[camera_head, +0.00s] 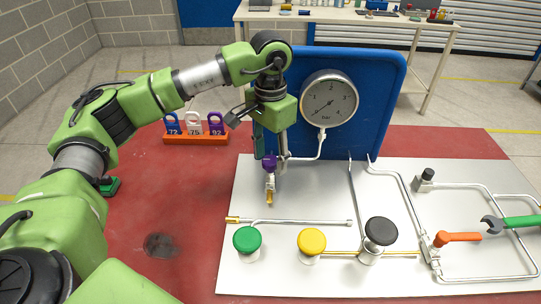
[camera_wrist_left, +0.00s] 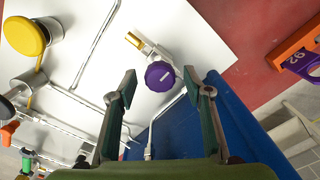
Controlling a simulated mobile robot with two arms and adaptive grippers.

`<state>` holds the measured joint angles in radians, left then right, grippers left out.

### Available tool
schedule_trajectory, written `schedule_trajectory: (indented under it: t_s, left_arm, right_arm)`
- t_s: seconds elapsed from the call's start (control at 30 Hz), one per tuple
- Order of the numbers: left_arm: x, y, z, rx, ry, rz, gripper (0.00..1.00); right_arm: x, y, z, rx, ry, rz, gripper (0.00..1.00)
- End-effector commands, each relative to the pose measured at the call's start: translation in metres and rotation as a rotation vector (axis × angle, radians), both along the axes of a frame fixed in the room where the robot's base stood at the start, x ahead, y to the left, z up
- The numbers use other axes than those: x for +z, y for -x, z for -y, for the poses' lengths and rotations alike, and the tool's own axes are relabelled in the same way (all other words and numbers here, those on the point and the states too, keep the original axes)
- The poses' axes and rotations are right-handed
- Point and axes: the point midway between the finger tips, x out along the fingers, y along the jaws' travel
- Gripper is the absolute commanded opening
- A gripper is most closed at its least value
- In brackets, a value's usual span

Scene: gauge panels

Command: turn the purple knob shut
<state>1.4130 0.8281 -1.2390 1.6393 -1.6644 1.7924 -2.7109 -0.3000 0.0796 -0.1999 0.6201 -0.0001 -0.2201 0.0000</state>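The purple knob (camera_head: 269,163) sits on a small valve with a brass end, at the left of the white panel (camera_head: 310,190), below the gauge. It also shows in the left wrist view (camera_wrist_left: 160,76). My left gripper (camera_head: 273,152) points down at the knob from above. In the left wrist view its two fingers (camera_wrist_left: 163,88) are spread apart, with the knob between and just beyond their tips. No contact with the knob is visible. The round gauge (camera_head: 329,98) is on the blue backboard (camera_head: 375,85); its needle points to the lower left. My right gripper is not in view.
Green (camera_head: 247,239), yellow (camera_head: 312,241) and black (camera_head: 381,231) knobs stand along the panel's front. An orange lever (camera_head: 458,238) and a green-handled wrench (camera_head: 518,221) are at the right. An orange rack (camera_head: 195,138) holds numbered tags. Pipes cross the panel.

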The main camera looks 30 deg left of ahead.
Motion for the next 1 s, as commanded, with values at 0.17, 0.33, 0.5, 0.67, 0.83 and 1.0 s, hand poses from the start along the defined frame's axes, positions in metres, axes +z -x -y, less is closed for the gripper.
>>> schedule_trajectory:
  t_s: [0.17,0.33,0.5,0.67,0.83,1.0]
  left_arm:
    - [0.0,0.0,0.0,0.001,0.0,0.001,0.45]
    - [0.006,-0.001,0.0,0.002,0.001,0.002,0.45]
    - [0.032,-0.001,0.0,0.001,0.001,0.005,0.45]
    - [0.068,-0.001,0.001,0.001,0.002,0.006,0.45]
    - [0.099,-0.001,0.001,0.001,0.001,0.004,0.45]
    - [0.116,0.0,0.0,0.001,0.0,0.001,0.45]
  right_arm:
    - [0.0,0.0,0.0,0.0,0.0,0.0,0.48]
    - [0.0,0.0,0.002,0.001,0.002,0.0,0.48]
    - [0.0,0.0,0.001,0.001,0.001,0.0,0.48]
    - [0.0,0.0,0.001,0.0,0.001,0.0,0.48]
    - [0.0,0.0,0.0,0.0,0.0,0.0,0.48]
    - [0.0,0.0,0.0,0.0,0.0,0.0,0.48]
